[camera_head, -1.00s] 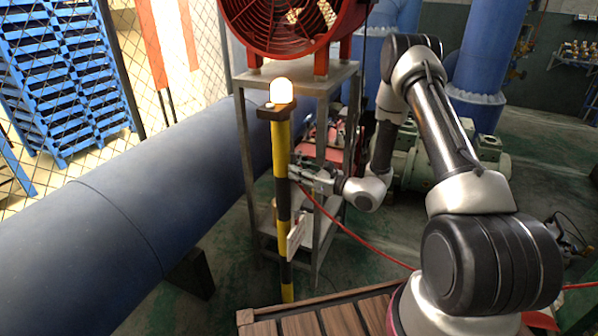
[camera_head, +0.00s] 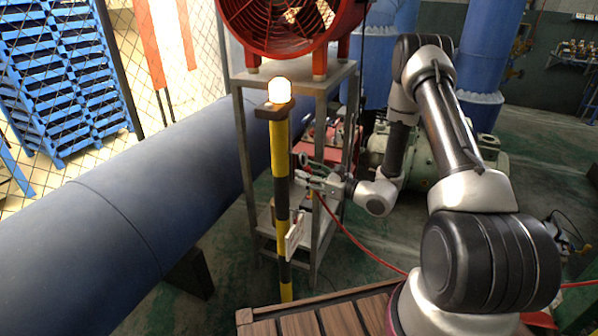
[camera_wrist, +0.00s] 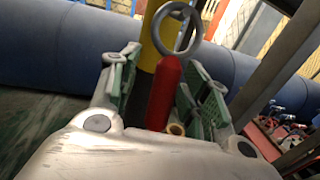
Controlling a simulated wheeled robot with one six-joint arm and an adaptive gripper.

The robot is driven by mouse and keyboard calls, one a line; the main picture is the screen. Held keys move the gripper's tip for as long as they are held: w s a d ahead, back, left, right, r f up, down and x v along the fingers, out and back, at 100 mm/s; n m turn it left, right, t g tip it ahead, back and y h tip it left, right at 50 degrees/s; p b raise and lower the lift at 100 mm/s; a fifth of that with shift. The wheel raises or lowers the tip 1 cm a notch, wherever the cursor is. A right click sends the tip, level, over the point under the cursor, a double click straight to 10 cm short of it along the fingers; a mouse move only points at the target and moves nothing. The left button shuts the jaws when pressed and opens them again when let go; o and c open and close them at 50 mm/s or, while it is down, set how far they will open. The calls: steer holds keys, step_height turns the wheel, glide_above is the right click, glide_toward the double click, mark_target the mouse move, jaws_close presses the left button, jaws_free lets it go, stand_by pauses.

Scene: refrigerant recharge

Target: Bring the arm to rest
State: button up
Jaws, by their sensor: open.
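My gripper (camera_head: 308,178) is at the right side of a yellow-and-black post (camera_head: 280,165). In the wrist view its two green-padded fingers (camera_wrist: 165,68) stand apart. A red rod-like piece (camera_wrist: 164,92) shows between them, with a grey ring (camera_wrist: 176,28) at its top; the ring also shows above the gripper in the head view (camera_head: 304,157). I cannot tell whether the fingers touch the red piece. My arm is bent, reaching forward and left from its base at the lower right.
A glowing lamp (camera_head: 279,90) tops the post. A metal rack (camera_head: 322,84) with a red fan (camera_head: 285,22) stands behind it. A big blue pipe (camera_head: 120,215) crosses at left. A red hose (camera_head: 362,244) runs rightward. Green floor (camera_head: 545,135) is open at right.

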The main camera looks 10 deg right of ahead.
steer(key=v, duration=0.8)
steer(key=s+a+f+n+g+y, duration=0.25)
steer(key=s+g, duration=0.35)
steer(key=s, duration=0.3)
steer(key=s+d+r+n+g+h, duration=0.1)
steer(key=s+r+n+g+h, duration=0.1)
steer(key=s+r+n+g, duration=0.35)
steer(key=s+d+r+n+g+h, duration=0.1)
steer(key=s+r+n+g, duration=0.1)
steer(key=s+n+g, duration=0.35)
steer(key=s+d+r+n+t+h, duration=0.3)
steer(key=s+d+r+n+h, duration=0.4)
steer(key=d+r+n+h, duration=0.4)
step_height(320, 180, up, 13)
steer(key=s+n+t+h, duration=0.1)
steer(key=n+t, duration=0.1)
steer(key=t, duration=0.3)
steer(key=shift+a+f+t, duration=0.2)
steer(key=shift+a+t, duration=0.05)
steer(key=shift+t, duration=0.05)
